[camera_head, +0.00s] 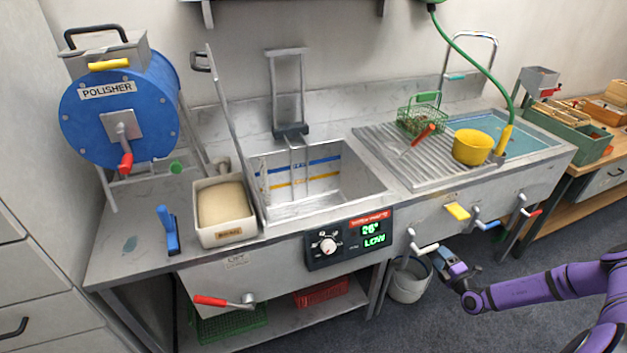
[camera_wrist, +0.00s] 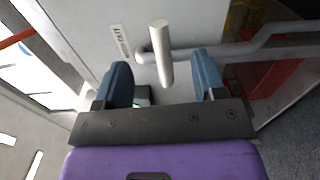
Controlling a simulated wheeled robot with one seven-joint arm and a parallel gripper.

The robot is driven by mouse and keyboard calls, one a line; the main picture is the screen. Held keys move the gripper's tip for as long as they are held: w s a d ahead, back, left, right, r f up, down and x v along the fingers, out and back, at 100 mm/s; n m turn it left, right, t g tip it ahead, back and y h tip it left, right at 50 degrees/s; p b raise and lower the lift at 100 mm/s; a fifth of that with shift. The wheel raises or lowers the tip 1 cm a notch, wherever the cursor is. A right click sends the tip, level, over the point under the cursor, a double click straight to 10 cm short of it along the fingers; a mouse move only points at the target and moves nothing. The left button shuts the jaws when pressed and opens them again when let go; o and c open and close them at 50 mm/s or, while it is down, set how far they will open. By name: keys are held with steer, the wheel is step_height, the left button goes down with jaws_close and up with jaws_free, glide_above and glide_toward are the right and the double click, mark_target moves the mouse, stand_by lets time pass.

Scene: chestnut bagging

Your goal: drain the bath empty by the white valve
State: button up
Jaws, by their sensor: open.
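The bath (camera_head: 345,178) is a steel basin with blue and yellow lines on its inner wall. Its panel (camera_head: 350,240) shows a green 26° and LOW; I cannot tell how much water it holds. The white valve (camera_head: 425,247) sits on the front of the bench, right of the panel, its handle sticking out. My gripper (camera_head: 448,263) is just in front and to the right of it, open. In the wrist view, the white handle (camera_wrist: 161,52) stands between the open blue fingers (camera_wrist: 162,84), with a gap on both sides. Nothing is gripped.
Yellow (camera_head: 457,211), blue (camera_head: 487,225) and red (camera_head: 530,212) handles line the bench front to the right. A white bucket (camera_head: 408,283) stands on the floor below the white valve. A red-handled crank (camera_head: 225,301) is at left. Open floor lies in front.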

steer(key=shift+v, duration=2.65)
steer(key=w+a+r+n+g+y, duration=0.1)
steer(key=a+r+n+g+y, duration=0.15)
steer(key=r+n+g, duration=0.5)
steer(key=a+r+n+g+y, duration=0.25)
steer(key=r+n, duration=0.65)
steer(key=r, duration=0.6)
steer(key=w+a+r+n+g+y, duration=0.1)
steer(key=a+r+n+g+y, duration=0.2)
steer(key=r+n, duration=0.65)
steer(key=s+a+r+n+g+h, duration=0.25)
steer(key=s+r+n, duration=0.2)
steer(key=r, duration=0.45)
steer(key=s+a+r+n+g+h, duration=0.2)
steer(key=s+a+r+n+h, duration=0.25)
steer(key=r, duration=0.45)
steer(key=s+a+r+n+t+h, duration=0.1)
steer(key=s+r+n+t+h, duration=0.1)
steer(key=s+r+n, duration=0.5)
steer(key=s+r+n+t+h, duration=0.3)
steer(key=s+r+n+h, duration=0.2)
steer(key=s+r, duration=0.5)
steer(key=shift+s+a+n+t, duration=0.35)
steer(key=shift+s+n, duration=0.85)
steer(key=shift+s, duration=2.15)
